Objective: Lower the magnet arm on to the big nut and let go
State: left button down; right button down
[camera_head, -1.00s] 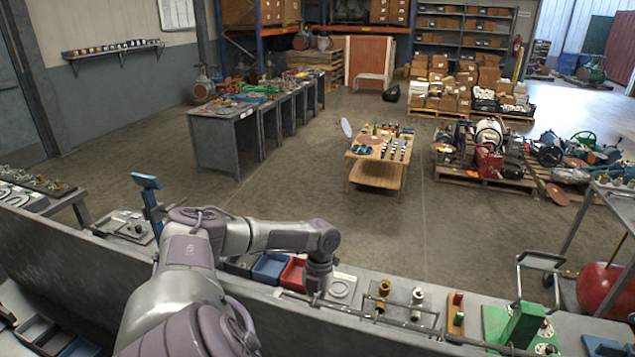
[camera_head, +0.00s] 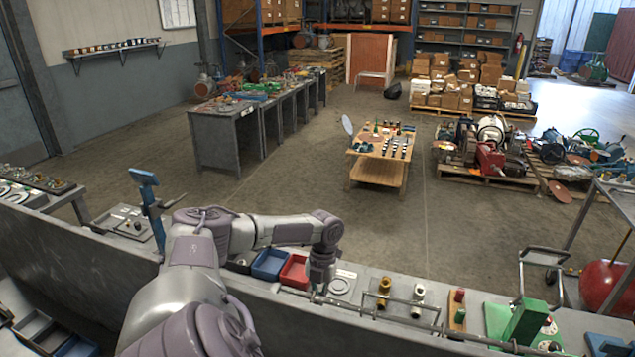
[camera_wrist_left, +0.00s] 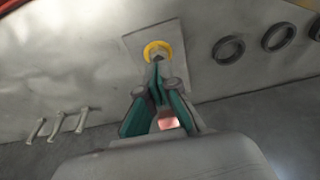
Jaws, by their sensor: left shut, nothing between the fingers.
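My left gripper (camera_wrist_left: 158,78) has teal fingers, shut with nothing between them. In the left wrist view its tips are just below a yellow ring (camera_wrist_left: 149,47) on a grey plate (camera_wrist_left: 190,65); I cannot tell whether they touch it. In the head view my left arm reaches over the bench, its wrist (camera_head: 322,262) pointing down by the red bin; the fingertips are hidden there. A blue post (camera_head: 146,190) with a dark side arm stands at the left; it may hold the magnet arm. A small dark round piece (camera_head: 138,225) lies beside it. I cannot clearly identify the big nut. My right gripper is not in view.
Blue (camera_head: 270,264) and red (camera_head: 294,271) bins stand on the bench, with brass and silver fittings (camera_head: 400,298) to the right. The wrist view shows dark rings (camera_wrist_left: 228,49) at the right and several wrenches (camera_wrist_left: 60,125) at the left.

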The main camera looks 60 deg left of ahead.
pick_arm(q)
jog(key=v, duration=1.2)
dwell(0.5)
